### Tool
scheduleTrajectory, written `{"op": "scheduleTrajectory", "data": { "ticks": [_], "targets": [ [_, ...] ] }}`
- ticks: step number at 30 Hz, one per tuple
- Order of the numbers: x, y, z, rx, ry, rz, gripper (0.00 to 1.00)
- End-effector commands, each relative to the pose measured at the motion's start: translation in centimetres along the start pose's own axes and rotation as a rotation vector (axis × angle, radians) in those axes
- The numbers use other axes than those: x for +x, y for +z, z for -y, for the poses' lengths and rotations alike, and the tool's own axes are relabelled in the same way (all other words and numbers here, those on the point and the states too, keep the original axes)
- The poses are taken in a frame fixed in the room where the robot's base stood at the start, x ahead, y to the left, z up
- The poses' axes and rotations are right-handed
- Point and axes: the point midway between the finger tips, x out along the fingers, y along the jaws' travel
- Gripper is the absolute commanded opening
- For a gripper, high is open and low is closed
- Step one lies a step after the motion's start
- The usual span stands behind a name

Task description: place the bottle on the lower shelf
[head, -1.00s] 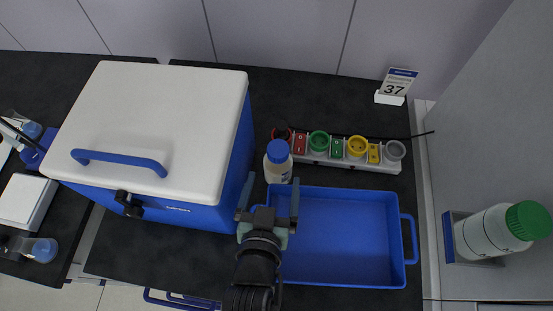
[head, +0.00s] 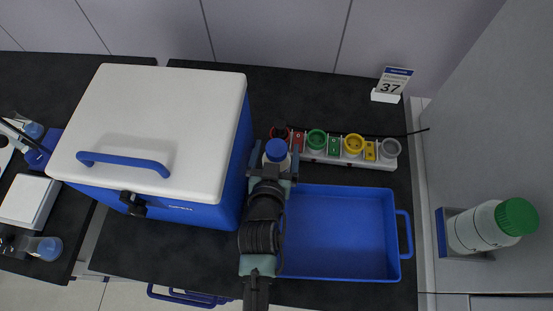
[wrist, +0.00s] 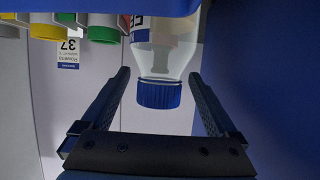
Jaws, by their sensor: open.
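The bottle (head: 277,151), with a blue cap and a pale translucent body, stands upright on the dark bench between the cool box and the socket strip. My gripper (head: 275,157) is open, its two fingers reaching along either side of the bottle. In the wrist view the bottle (wrist: 165,60) appears upside down, its blue cap between the open fingers (wrist: 160,80), with gaps on both sides. Its lower body is cut off there by the frame and a blue edge. I cannot make out a lower shelf in either view.
A white-lidded blue cool box (head: 160,125) stands close left of the bottle. An empty blue tray (head: 340,235) lies to the right. A strip of coloured sockets (head: 340,150) and a sign reading 37 (head: 393,82) are behind. A green-capped bottle (head: 485,228) sits in a wall holder at right.

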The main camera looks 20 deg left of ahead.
Motion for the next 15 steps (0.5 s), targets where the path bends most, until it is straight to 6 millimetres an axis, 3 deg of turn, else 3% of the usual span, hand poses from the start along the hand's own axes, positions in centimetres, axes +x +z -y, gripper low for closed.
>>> {"op": "scheduleTrajectory", "data": {
  "ticks": [8, 15],
  "targets": [
    [0.19, 0.03, -0.03, 0.000, 0.000, 0.000, 0.92],
    [0.18, 0.02, -0.03, 0.000, 0.000, 0.000, 0.49]
  ]
}}
